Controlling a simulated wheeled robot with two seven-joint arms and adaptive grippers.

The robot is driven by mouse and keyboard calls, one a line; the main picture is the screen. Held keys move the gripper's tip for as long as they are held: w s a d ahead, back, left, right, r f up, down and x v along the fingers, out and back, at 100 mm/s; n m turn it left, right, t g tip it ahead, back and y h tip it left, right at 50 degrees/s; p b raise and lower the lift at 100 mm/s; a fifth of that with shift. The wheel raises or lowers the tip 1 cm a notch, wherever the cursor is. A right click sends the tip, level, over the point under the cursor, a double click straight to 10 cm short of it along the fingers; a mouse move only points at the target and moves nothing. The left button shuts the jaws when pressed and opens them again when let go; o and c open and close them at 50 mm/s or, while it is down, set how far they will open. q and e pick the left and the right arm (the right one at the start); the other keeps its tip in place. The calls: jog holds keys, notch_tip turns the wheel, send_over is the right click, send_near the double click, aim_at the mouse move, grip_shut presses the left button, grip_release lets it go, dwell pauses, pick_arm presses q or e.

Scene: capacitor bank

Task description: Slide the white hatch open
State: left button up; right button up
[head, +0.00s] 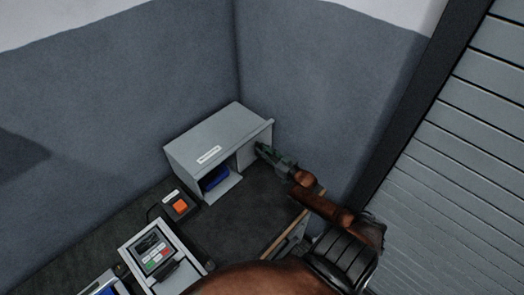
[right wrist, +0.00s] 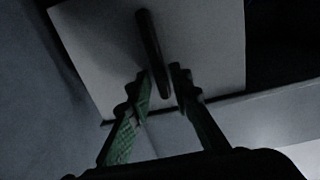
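The white hatch (right wrist: 90,45) is a pale flat panel with a dark upright bar handle (right wrist: 148,40) in the right wrist view. In the head view the hatch (head: 247,153) covers the right part of the front of a grey box (head: 205,140). My right gripper (head: 260,149) is at the hatch. In the right wrist view the gripper (right wrist: 160,80) has its fingers apart, one on each side of the handle's lower end. I cannot tell whether a finger touches the handle. The left gripper is not in view.
The left part of the box front is open, with a blue object (head: 215,177) inside. An orange button (head: 180,206) and a keypad device (head: 157,255) stand to the left on the dark bench (head: 235,215). Grey walls meet behind the box. A slatted shutter (head: 460,170) is at right.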

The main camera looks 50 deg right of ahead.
jog(key=shift+o, duration=0.9)
jog(key=shift+w+a, duration=0.15)
jog(key=s, duration=1.2)
